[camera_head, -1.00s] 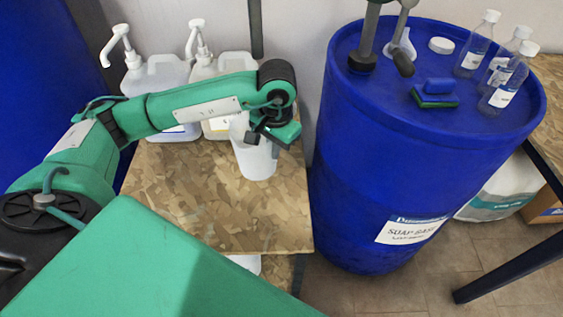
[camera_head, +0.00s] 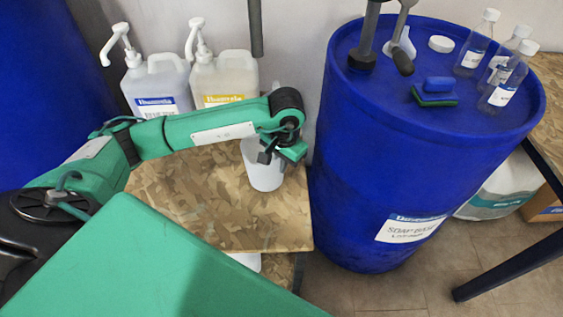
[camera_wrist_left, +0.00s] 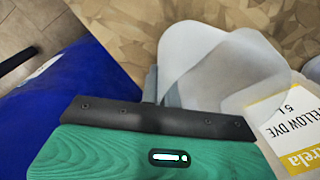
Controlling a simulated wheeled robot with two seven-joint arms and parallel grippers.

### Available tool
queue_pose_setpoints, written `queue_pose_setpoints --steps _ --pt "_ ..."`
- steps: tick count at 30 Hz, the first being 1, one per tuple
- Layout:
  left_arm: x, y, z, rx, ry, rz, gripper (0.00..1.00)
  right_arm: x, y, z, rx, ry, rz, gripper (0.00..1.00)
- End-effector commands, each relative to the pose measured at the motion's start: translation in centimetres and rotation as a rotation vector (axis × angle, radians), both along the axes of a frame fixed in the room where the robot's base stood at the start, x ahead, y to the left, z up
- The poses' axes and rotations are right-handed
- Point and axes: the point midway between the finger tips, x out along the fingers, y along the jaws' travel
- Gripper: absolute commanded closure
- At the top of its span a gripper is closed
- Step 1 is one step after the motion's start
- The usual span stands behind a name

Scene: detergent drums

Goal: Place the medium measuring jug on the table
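The measuring jug (camera_head: 264,175) is a pale, translucent cup, upright over the right part of the wood-chip-board table (camera_head: 215,215). I cannot tell whether its base touches the board. My left gripper (camera_head: 271,152) is at the jug's upper right side and appears shut on its wall or handle; the fingers are partly hidden. In the left wrist view the jug's pale wall (camera_wrist_left: 187,48) shows beside a grey finger, and the gripper (camera_wrist_left: 152,88) covers part of it. My right gripper is not in view.
Two pump containers, blue-labelled (camera_head: 157,88) and yellow-labelled (camera_head: 224,84), stand at the table's back. A blue drum (camera_head: 385,170) close on the right carries bottles (camera_head: 474,52), a sponge (camera_head: 438,85) and a white lid (camera_head: 441,44). The table's front and left are clear.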

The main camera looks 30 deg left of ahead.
Motion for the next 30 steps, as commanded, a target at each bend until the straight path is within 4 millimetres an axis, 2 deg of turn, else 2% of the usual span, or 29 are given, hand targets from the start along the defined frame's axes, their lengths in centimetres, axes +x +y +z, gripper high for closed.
queue_pose_setpoints --steps 4,6,8,20,24,30 --pt "0.0 0.0 -0.2 0.0 0.0 0.0 1.0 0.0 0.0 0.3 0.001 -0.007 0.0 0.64" --pt "0.0 0.0 -0.2 0.0 0.0 0.0 0.86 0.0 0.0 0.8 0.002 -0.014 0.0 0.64" --pt "0.0 0.0 -0.2 0.0 0.0 0.0 0.76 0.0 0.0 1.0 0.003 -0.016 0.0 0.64" --pt "0.0 0.0 0.2 0.0 0.0 0.0 0.76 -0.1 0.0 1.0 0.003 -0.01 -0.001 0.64" --pt "0.1 -0.2 2.6 0.0 -0.004 0.0 0.76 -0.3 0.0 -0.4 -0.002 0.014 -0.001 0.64" --pt "0.0 -0.4 5.9 0.0 -0.003 0.0 0.76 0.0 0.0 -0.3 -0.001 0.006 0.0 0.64"
